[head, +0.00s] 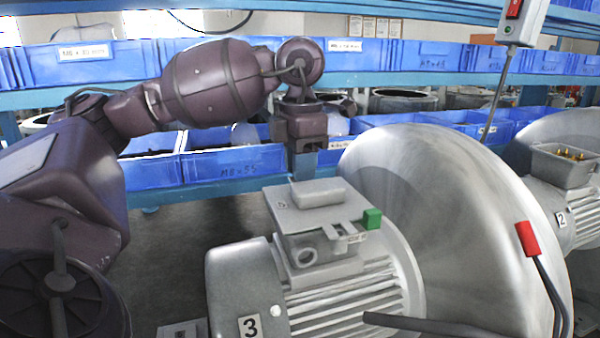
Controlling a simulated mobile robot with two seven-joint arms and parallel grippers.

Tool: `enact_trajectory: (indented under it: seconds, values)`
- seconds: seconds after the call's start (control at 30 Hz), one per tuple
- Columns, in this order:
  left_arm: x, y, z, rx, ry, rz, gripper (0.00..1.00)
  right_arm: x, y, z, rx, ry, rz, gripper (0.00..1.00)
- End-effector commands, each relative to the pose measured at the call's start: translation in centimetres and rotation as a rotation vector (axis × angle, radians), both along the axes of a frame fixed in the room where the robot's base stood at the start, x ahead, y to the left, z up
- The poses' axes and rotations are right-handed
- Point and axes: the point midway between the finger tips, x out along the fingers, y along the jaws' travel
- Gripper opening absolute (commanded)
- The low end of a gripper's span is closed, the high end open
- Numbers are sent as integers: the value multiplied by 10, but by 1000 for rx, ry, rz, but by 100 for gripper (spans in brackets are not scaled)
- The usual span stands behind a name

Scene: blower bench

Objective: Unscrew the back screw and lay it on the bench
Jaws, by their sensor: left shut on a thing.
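The motor marked 3 (345,300) stands in the front middle, with a grey terminal box (318,248) on top. The box's flat lid (300,219) has a raised middle block (317,193), and a green block (372,219) sits at its right corner. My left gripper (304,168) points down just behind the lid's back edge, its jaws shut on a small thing. The back screw itself is hidden at the jaws, so I cannot tell whether it is still in its hole. My right gripper is not in view.
A large grey blower housing (440,215) stands right of the terminal box. A second motor marked 2 (570,200), with an open terminal box, is at the far right. A red plug-like piece (527,238) has dark cables. Blue bins (232,168) line the shelves behind. Dark bench (215,235) shows clear left of the motor.

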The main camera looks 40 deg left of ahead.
Motion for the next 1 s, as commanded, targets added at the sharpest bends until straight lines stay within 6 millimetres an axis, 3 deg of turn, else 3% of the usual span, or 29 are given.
enact_trajectory:
  seconds: [0.5, 0.83, 0.87, 0.93, 1.0]
  values:
    - [-1, 0, -1, 1, 4, 501, 1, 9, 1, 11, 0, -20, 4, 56]
    - [0, 0, -1, 0, 4, 550, 1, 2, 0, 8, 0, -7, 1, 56]
    - [0, 0, -1, 0, 4, 550, 25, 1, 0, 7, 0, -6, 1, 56]
    - [0, 0, -1, 0, 4, 550, 34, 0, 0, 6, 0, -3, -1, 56]
    - [0, 0, -1, 1, 3, 549, 34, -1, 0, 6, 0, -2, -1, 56]
